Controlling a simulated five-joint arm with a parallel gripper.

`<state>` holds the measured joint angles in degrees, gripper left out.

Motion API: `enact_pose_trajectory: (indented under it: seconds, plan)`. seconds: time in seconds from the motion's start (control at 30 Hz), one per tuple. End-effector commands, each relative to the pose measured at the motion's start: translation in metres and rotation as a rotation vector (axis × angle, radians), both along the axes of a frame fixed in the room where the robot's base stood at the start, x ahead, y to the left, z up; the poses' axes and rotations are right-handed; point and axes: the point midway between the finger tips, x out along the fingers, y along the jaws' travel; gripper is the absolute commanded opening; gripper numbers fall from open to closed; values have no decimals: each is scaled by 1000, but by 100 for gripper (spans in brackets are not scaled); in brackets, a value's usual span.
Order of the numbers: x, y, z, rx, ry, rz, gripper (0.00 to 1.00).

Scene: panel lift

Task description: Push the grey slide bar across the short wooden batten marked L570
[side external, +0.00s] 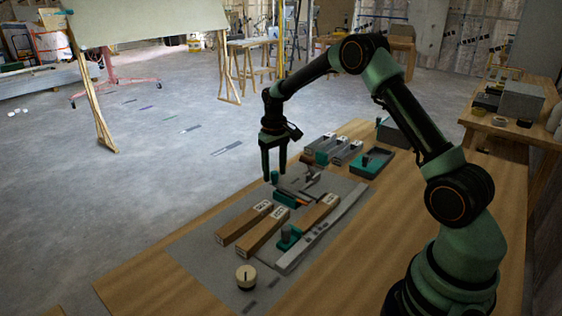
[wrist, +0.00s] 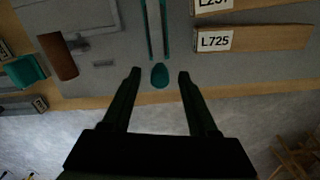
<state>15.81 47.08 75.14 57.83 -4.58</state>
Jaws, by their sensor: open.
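A long, light grey bar (side external: 325,228) lies on the grey mat, to the right of the battens in the side view; it looks like the slide bar. A short wooden batten (side external: 316,213) lies beside it, its label too small to read. A teal block with a grey knob (side external: 288,238) sits between their near ends. My gripper (side external: 274,180) is open and points down, beyond the far ends of the battens. In the wrist view its fingers (wrist: 158,76) are apart on either side of a teal rounded knob (wrist: 160,76), with no contact visible.
Two longer battens (side external: 243,223) (side external: 267,230) lie left of the short one; one label reads L725 in the wrist view (wrist: 255,41). A cream round knob (side external: 246,277) stands near the front. A teal tray (side external: 371,164) and grey channels (side external: 346,153) lie at the back.

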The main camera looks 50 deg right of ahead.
Motion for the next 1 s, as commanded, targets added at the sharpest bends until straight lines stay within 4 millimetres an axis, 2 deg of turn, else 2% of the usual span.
enact_pose_trajectory:
  seconds: [0.13,0.43,0.5,0.6,1.0]
  plan:
    - [0,0,-9,0,0,0,59]
    - [0,0,-11,0,-1,0,59]
    - [0,0,-11,0,-1,0,33]
    - [0,0,-11,0,-1,0,0]
    - [0,0,-10,0,-2,0,0]
